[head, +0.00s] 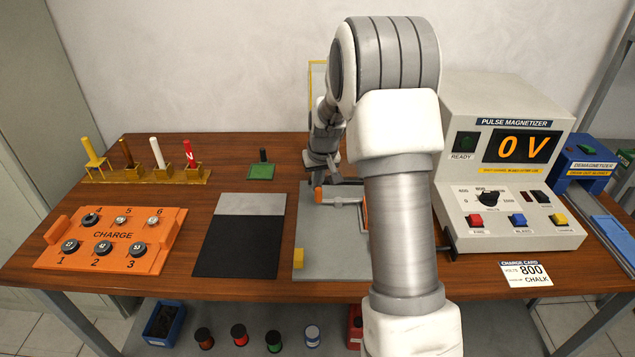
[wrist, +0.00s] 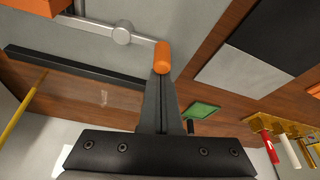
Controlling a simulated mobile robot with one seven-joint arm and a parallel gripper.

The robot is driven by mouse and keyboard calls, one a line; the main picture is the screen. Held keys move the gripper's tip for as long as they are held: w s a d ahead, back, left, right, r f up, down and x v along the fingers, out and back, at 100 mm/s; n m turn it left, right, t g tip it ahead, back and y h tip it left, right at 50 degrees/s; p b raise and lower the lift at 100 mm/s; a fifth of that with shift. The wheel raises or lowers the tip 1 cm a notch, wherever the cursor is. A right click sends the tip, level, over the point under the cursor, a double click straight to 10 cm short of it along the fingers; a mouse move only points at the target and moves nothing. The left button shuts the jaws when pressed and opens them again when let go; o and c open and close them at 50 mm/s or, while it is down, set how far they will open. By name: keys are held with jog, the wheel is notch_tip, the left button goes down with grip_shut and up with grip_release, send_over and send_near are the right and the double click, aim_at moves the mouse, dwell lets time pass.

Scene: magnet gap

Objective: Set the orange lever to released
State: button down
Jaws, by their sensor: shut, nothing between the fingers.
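The orange lever is a pale metal bar with a round pivot and an orange grip (wrist: 162,56). In the head view its orange grip (head: 318,194) shows on the grey fixture plate (head: 318,255), with the bar running right toward an orange block (head: 363,208). My gripper (wrist: 161,78) is shut and empty, its fingertips right at the orange grip in the wrist view; I cannot tell whether they touch. In the head view my gripper (head: 325,172) is just above the grip, and my arm hides the fixture's right side.
Left of the fixture are a black-and-grey mat (head: 237,258), a green pad (head: 261,171) and an orange charge tray (head: 112,238). A rack (head: 140,176) holds upright tools. The pulse magnetizer (head: 510,175), reading 0 V, stands right. A charge card (head: 525,273) lies in front.

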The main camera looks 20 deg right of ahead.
jog(key=s+n, duration=0.1)
jog(key=n, duration=0.1)
jog(key=s+n+y, duration=0.1)
jog(key=n, duration=0.1)
jog(key=shift+a+b, duration=0.35)
jog(key=s+n, duration=0.1)
jog(key=n, duration=0.1)
jog(key=n+y, duration=0.1)
jog(key=n, duration=0.1)
jog(key=shift+s+g+p, duration=0.3)
jog(key=shift+s, duration=0.1)
jog(key=n, duration=0.1)
jog(key=s+n+y+p, duration=0.1)
jog(key=shift+s+d+r+n+g, duration=0.1)
jog(key=shift+s+n+g, duration=0.05)
jog(key=shift+n+g, duration=0.15)
jog(key=n, duration=0.1)
jog(key=s+n+p, duration=0.1)
jog(key=n, duration=0.1)
jog(key=shift+s+d+g+y, duration=0.15)
jog(key=shift+d+g+y, duration=0.2)
jog(key=shift+g+y, duration=0.05)
jog(key=shift+s+d+n+p, duration=0.15)
jog(key=shift+s+n+p, duration=0.1)
jog(key=shift+n+p, duration=0.2)
jog(key=shift+s+d, duration=0.2)
